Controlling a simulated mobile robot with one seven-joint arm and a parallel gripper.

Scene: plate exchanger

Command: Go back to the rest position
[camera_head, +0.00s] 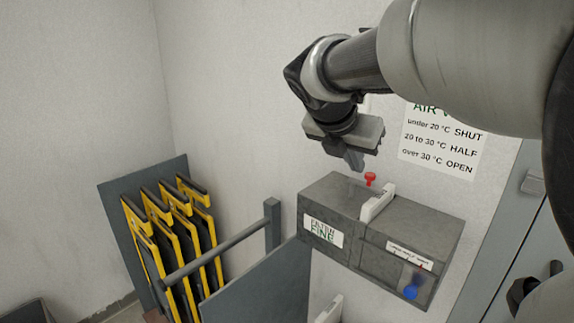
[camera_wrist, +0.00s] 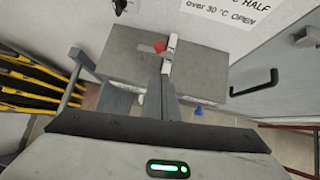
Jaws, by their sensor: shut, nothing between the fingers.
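My gripper (camera_head: 354,160) is shut and empty. It hangs above the grey filter box on the wall, apart from it as far as the head view shows. The grey box (camera_head: 331,200) carries a label reading "FILTER FINE", a red knob (camera_head: 370,178) on top, a white strip (camera_head: 377,203) across its top and a blue knob (camera_head: 411,292) low on its front. The blue knob also shows in the wrist view (camera_wrist: 198,112).
A rack (camera_head: 110,199) of yellow-edged dark plates (camera_head: 150,262) stands at the left, with a grey rail (camera_head: 225,243) and a panel (camera_head: 262,283) in front. An air vent sign (camera_head: 443,145) hangs behind my arm. A grey door (camera_head: 500,255) is at the right.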

